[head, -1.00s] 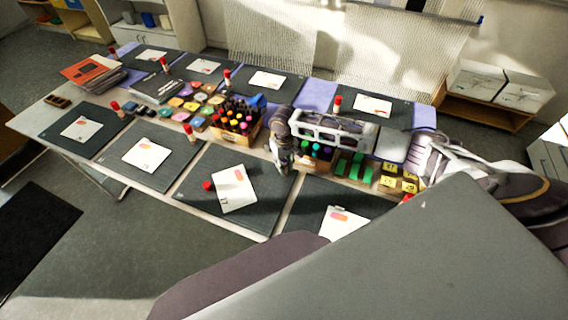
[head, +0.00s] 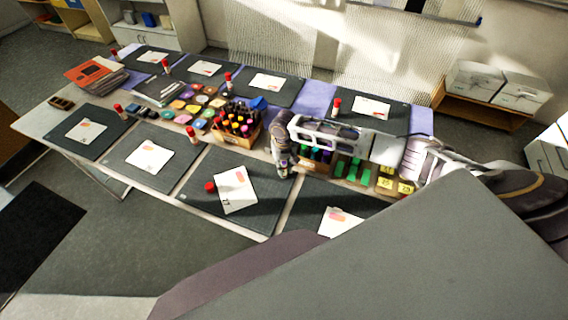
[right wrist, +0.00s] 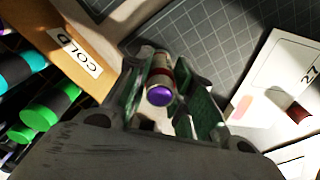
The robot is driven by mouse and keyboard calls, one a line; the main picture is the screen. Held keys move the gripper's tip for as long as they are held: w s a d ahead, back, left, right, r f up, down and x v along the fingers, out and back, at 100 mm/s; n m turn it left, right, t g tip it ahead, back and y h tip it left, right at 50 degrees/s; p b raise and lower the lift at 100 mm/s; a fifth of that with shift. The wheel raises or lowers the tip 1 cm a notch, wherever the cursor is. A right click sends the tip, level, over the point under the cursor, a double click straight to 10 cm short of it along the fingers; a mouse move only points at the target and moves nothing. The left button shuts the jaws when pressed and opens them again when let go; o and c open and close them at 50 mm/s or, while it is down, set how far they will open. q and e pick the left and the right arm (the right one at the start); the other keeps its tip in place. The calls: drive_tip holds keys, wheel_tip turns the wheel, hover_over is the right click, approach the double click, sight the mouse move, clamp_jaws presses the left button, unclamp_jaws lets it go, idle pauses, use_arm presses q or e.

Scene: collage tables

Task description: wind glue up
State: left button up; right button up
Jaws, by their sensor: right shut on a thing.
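My right gripper (head: 283,173) is low over the dark mat (head: 205,172) in the front row, at the right edge of the mat's card. In the right wrist view its fingers (right wrist: 165,105) are shut around a small glue stick (right wrist: 160,72) with a pale body, a reddish band and a purple end facing the camera. The far end of the stick is hidden. A loose red cap (head: 209,187) lies on the mat beside the card marked 27 (head: 234,190). My left gripper is out of view.
A wooden caddy (head: 232,138) of dark bottles with coloured tops stands behind the gripper. A box labelled COLD (right wrist: 75,52) with coloured markers is close to it. Other red-capped glue sticks (head: 192,135) stand around the table. Green and yellow blocks (head: 385,183) lie to the right.

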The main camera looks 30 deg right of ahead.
drive_tip(key=shift+s+m+p, duration=0.1)
drive_tip(key=shift+m+p, duration=0.4)
drive_tip(key=shift+p, duration=0.15)
drive_tip(key=shift+f, duration=0.1)
drive_tip(key=shift+s+m+p, duration=0.1)
drive_tip(key=shift+m+p, duration=0.7)
drive_tip(key=shift+p, duration=0.2)
drive_tip(key=shift+m, duration=1.2)
